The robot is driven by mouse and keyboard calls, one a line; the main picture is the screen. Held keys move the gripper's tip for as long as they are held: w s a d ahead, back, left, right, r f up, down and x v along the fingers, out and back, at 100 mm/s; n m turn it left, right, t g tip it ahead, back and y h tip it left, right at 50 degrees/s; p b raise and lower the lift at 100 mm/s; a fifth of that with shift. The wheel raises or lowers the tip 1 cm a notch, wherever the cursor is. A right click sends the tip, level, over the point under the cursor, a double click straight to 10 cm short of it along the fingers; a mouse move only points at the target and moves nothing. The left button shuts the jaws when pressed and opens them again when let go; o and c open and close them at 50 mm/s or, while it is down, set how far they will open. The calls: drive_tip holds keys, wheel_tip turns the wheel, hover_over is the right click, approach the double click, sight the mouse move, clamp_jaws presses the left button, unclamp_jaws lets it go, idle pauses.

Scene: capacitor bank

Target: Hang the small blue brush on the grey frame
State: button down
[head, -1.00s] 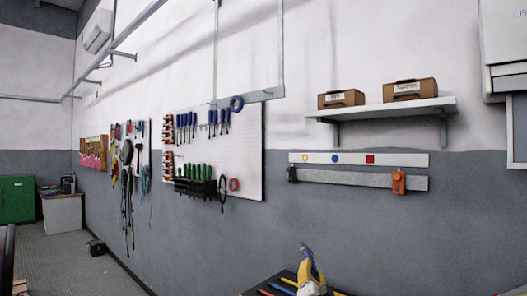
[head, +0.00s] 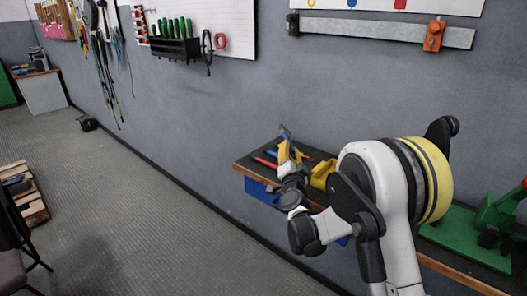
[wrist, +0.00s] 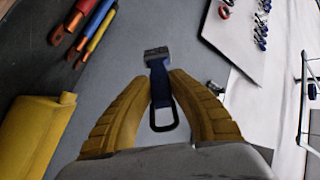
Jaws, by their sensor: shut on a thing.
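The small blue brush (wrist: 160,84) is between my gripper's (wrist: 164,80) two yellow fingers in the wrist view. Its grey bristle end points away from me and its dark loop hangs between the fingers, towards the palm. A thin grey frame (wrist: 304,95) shows at the right edge of the wrist view, apart from the brush. It is out of the current head view.
Coloured tools (head: 268,157) lie on the dark bench top near my gripper. A yellow bottle-like thing (wrist: 35,135) is left of it in the wrist view. A grey wall rail (head: 380,32) carries an orange holder (head: 434,35). The floor (head: 150,215) at left is mostly clear.

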drive_tip(key=b, duration=0.3)
hover_over(264, 178)
wheel_tip(264, 178, down, 6)
drive_tip(key=shift+w+a+r, duration=0.1)
drive_tip(key=shift+w+a, duration=0.05)
drive_tip(key=shift+f+b, duration=1.2)
drive_tip(key=shift+f, duration=0.75)
drive_tip(key=shift+f, duration=0.4)
drive_tip(key=c, duration=1.6)
unclamp_jaws()
drive_tip(key=shift+r, duration=0.2)
